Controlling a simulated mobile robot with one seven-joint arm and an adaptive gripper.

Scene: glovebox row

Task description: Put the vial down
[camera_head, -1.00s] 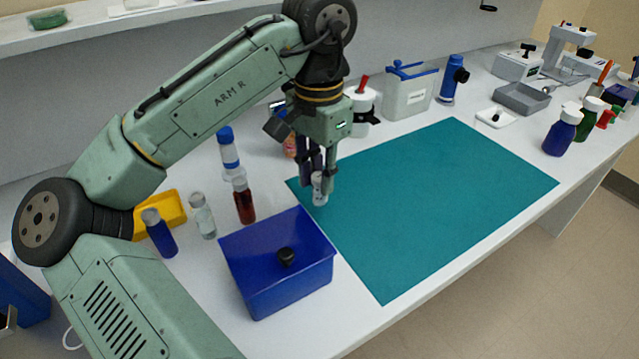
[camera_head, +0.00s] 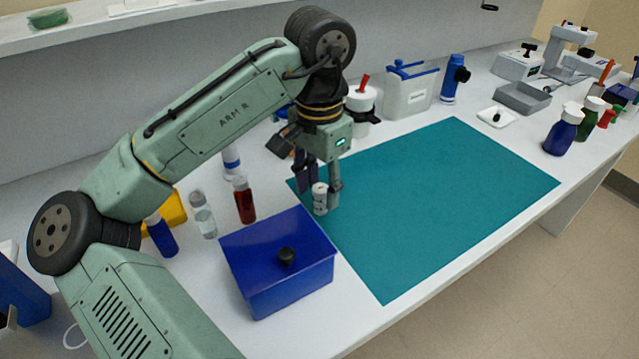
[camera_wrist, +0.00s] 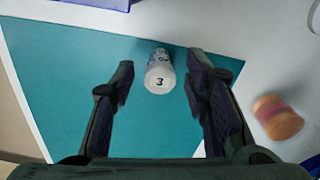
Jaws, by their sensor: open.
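The vial (camera_head: 320,199) is small and pale with a white cap. It stands upright on the near left part of the teal mat (camera_head: 440,200), just behind the blue box. My gripper (camera_head: 320,190) is at the vial. Its two fingers (camera_wrist: 160,92) are spread wide, one on each side, with a clear gap to the vial on both sides in the wrist view.
A blue lidded box (camera_head: 280,268) stands close in front of the vial. A red-brown vial (camera_head: 244,202), a clear vial (camera_head: 203,215) and a dark blue vial (camera_head: 161,235) stand to the left. An orange-and-pink object (camera_wrist: 277,118) lies beside the mat. The mat's middle and right are clear.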

